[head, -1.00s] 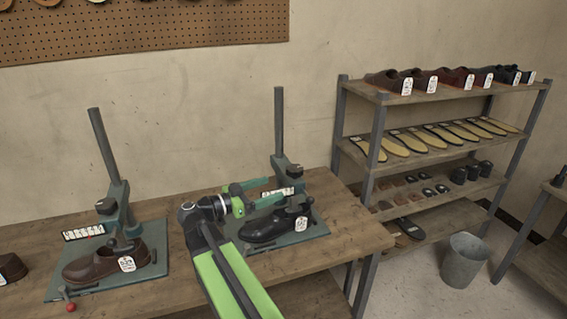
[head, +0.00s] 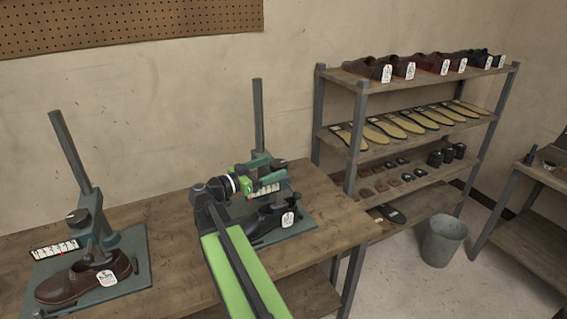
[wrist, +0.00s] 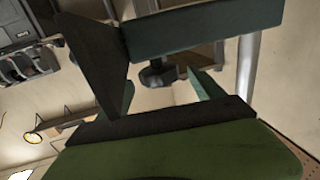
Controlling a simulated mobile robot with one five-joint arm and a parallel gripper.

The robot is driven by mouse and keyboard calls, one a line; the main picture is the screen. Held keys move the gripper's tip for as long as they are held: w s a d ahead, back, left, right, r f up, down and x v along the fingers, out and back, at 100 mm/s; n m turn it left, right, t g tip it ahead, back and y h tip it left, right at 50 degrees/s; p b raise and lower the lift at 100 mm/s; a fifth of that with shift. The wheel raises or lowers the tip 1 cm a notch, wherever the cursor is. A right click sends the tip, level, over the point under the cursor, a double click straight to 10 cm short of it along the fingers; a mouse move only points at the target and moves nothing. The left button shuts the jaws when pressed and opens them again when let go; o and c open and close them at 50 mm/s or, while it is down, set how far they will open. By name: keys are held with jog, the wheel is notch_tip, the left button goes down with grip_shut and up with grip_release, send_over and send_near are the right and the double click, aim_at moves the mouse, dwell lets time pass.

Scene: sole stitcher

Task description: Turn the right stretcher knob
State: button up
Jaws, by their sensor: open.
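The right stretcher stands on the bench with a tall grey post (head: 258,112) and a green base plate (head: 302,232). A black shoe (head: 268,219) with a white tag sits on it. My gripper (head: 270,174) is at the stretcher's head, in front of the post, with its teal fingers pointing right. It hides much of the head, and I cannot make out the knob clearly in the head view. In the wrist view my gripper's fingers are apart, and a dark round knob-like part (wrist: 156,76) shows beyond the gap. I cannot tell whether they touch it.
The left stretcher (head: 107,240) holds a brown shoe (head: 82,280) and has a dark knob (head: 77,216). A scale strip (head: 265,190) is close by my gripper. A shelf rack (head: 362,130) stands right of the bench (head: 185,225), with a metal bucket (head: 443,240) on the floor.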

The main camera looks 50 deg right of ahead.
aim_at(286, 163)
jog(key=d, duration=0.3)
jog(key=s+d, duration=0.1)
jog(key=d, duration=0.2)
jog(key=shift+s+d, duration=0.1)
jog(key=shift+s, duration=0.05)
jog(key=c, duration=1.4)
jog(key=shift+g, duration=0.3)
jog(key=m+g+y, duration=0.1)
jog(key=g, duration=0.1)
jog(key=m+g, duration=0.2)
jog(key=shift+s+m+g+y, duration=0.15)
jog(key=shift+m+g+y, duration=0.15)
jog(key=shift+g+y, duration=0.1)
jog(key=shift+s+a+m+g+y, duration=0.15)
jog(key=shift+s+m+g+y, duration=0.05)
jog(key=shift+m+g+y, duration=0.6)
jog(key=shift+s+a+m+g+y, duration=0.15)
jog(key=shift+m+g+y, duration=0.45)
jog(key=shift+g, duration=0.25)
jog(key=shift+s+a+m+g+y, duration=0.15)
jog(key=shift+s+m+g+y, duration=0.05)
jog(key=shift+m+g+y, duration=0.6)
